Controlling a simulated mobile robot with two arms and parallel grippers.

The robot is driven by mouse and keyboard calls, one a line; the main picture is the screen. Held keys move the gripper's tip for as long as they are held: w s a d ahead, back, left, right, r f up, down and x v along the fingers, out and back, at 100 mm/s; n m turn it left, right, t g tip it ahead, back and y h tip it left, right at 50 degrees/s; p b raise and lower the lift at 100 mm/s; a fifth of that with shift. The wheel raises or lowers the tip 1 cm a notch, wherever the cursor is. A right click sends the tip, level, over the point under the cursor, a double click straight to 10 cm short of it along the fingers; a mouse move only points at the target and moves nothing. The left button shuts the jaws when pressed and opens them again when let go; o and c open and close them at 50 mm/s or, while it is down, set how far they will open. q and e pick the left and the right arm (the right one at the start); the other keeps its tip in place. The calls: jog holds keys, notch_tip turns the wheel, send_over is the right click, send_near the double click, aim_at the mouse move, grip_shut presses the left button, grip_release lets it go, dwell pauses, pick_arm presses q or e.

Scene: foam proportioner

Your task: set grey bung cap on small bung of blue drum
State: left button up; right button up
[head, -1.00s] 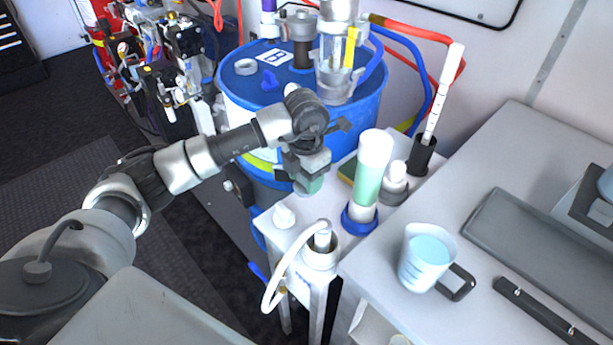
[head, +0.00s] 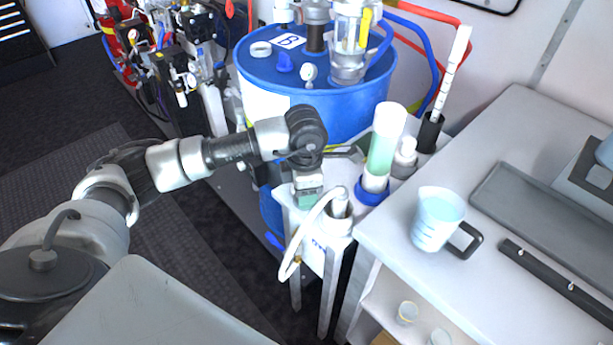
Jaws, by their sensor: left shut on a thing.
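The blue drum (head: 310,105) stands at the back. On its top are a light grey ring-like piece (head: 261,49), a small blue piece (head: 284,63) and a small pale round fitting (head: 309,73) near the front rim. I cannot tell for sure which of these is the small bung. My left gripper (head: 309,196) points down at the white stand, in front of the drum and below its top. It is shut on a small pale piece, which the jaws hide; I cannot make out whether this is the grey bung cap. My right gripper is not in view.
Close right of my left gripper are a white bottle (head: 340,210) with a curved hose and a tall cylinder of green liquid (head: 382,145). A beaker (head: 436,220) stands on the grey bench. A clear vessel (head: 350,50) stands on the drum.

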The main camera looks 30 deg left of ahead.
pick_arm(q)
jog(key=s+d+f+m, duration=0.2)
jog(key=s+f+m, duration=0.4)
jog(key=m, duration=0.7)
jog(key=s+d+f+m, duration=0.3)
jog(key=s+f+m, duration=0.2)
jog(key=m, duration=0.8)
jog(key=s, duration=0.3)
jog(key=shift+s+d+f, duration=0.15)
jog(key=shift+f, duration=0.2)
